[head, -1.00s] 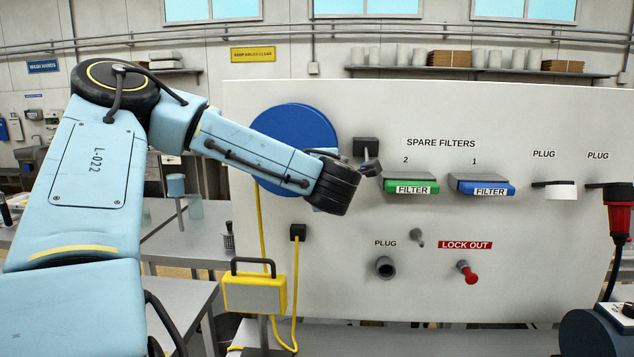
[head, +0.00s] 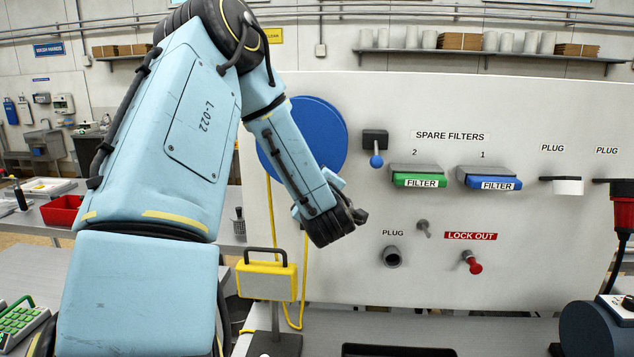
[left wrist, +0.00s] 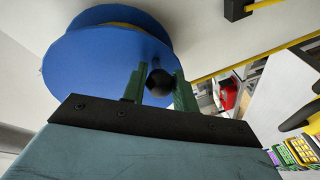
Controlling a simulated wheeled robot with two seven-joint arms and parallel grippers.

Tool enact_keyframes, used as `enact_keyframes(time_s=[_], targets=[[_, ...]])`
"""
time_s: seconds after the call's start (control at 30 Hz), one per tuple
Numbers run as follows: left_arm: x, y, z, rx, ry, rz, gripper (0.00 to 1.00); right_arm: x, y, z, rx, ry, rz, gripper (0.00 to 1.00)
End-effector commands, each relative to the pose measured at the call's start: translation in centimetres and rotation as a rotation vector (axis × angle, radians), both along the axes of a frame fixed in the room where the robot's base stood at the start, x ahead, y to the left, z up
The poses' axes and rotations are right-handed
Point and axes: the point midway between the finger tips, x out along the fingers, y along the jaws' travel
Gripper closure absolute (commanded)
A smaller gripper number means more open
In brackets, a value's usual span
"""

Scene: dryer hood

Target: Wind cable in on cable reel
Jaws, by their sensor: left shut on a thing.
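The blue cable reel (head: 318,125) is mounted on the white panel, partly behind my left arm. Its yellow cable (head: 272,205) hangs down behind a yellow box (head: 266,281) and loops up (head: 304,260). In the left wrist view the blue reel disc (left wrist: 95,65) shows close up, with some yellow cable (left wrist: 125,27) behind its rim. My left gripper (left wrist: 159,76) has its green fingers shut on the reel's black ball knob (left wrist: 160,83). In the head view my left wrist is at the reel's lower right and hides the fingers and knob. My right gripper is out of view.
Right of the reel the panel carries a blue-knobbed lever (head: 376,160), a green filter (head: 420,180), a blue filter (head: 489,180), a plug socket (head: 392,257) and a red lock-out knob (head: 473,264). A dark tray edge (head: 398,350) shows at the bottom.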

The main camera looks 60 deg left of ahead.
Motion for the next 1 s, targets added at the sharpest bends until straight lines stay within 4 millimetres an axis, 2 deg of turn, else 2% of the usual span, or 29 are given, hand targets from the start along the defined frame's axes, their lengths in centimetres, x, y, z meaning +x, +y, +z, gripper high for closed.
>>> enact_keyframes(time_s=[0.5, 0.53, 0.67, 1.0], targets=[[-0.11, 0.13, 0.08, 0.013, 0.011, 0.002, 1.00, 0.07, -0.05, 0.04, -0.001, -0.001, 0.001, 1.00], [-0.11, 0.13, 0.08, 0.013, 0.011, 0.002, 0.67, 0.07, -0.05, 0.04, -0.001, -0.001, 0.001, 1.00], [-0.11, 0.11, 0.06, 0.012, 0.011, 0.001, 0.51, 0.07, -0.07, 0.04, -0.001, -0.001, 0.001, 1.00], [-0.22, -0.18, 0.03, 0.011, 0.013, 0.001, 0.51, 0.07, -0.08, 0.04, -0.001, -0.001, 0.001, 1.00]])
